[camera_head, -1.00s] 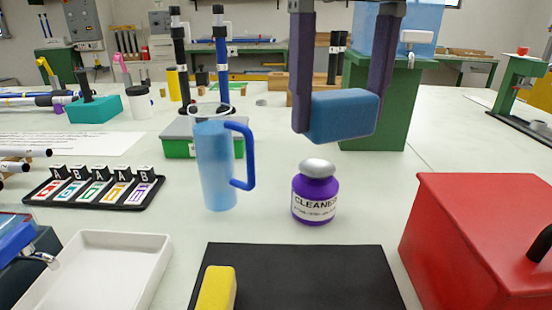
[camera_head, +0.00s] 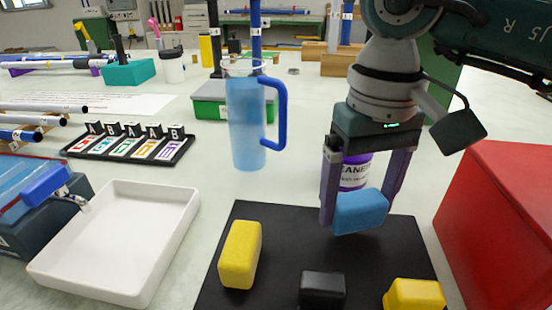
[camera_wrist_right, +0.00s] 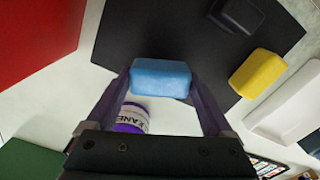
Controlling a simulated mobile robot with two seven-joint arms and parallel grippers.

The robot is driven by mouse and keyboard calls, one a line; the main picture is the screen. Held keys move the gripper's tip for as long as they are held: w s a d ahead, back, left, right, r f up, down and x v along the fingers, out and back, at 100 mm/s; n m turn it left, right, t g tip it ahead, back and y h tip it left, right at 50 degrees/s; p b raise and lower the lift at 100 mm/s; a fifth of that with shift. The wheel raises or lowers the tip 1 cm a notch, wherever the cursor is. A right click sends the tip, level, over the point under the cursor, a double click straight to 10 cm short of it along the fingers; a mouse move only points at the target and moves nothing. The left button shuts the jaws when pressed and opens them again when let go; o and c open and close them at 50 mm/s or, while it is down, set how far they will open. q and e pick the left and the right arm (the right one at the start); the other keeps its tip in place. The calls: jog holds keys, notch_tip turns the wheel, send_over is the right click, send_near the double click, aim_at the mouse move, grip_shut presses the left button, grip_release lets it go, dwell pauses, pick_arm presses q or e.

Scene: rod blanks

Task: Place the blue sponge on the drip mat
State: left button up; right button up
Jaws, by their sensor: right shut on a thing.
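The blue sponge (camera_head: 360,212) is between the fingers of my right gripper (camera_head: 358,210), which is shut on it. It is over the back right part of the black drip mat (camera_head: 285,225) in the head view. In the right wrist view the blue sponge (camera_wrist_right: 161,78) sits between the fingertips, with the dark mat (camera_wrist_right: 150,35) behind it. I cannot tell whether the sponge touches the mat. My left gripper is not in view.
On the mat are a yellow sponge (camera_head: 240,254), a black block (camera_head: 322,289) and another yellow sponge (camera_head: 414,295). The purple cleaner bottle (camera_head: 352,173) stands behind my right gripper. A blue pitcher (camera_head: 246,125), white tray (camera_head: 125,240) and red box (camera_head: 505,220) surround the mat.

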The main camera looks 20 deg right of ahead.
aim_at(360, 199)
notch_tip(360, 199, down, 2)
jog(key=shift+f, duration=0.2)
jog(key=shift+f+b, duration=0.2)
jog(key=shift+b, duration=0.15)
jog(key=o, duration=0.9)
jog(key=shift+r, duration=0.1)
jog(key=shift+r, duration=0.1)
jog(key=shift+r+p, duration=0.3)
jog(key=shift+p, duration=0.1)
notch_tip(360, 199, up, 12)
jog(key=shift+f+p, duration=0.2)
jog(key=shift+p, duration=0.2)
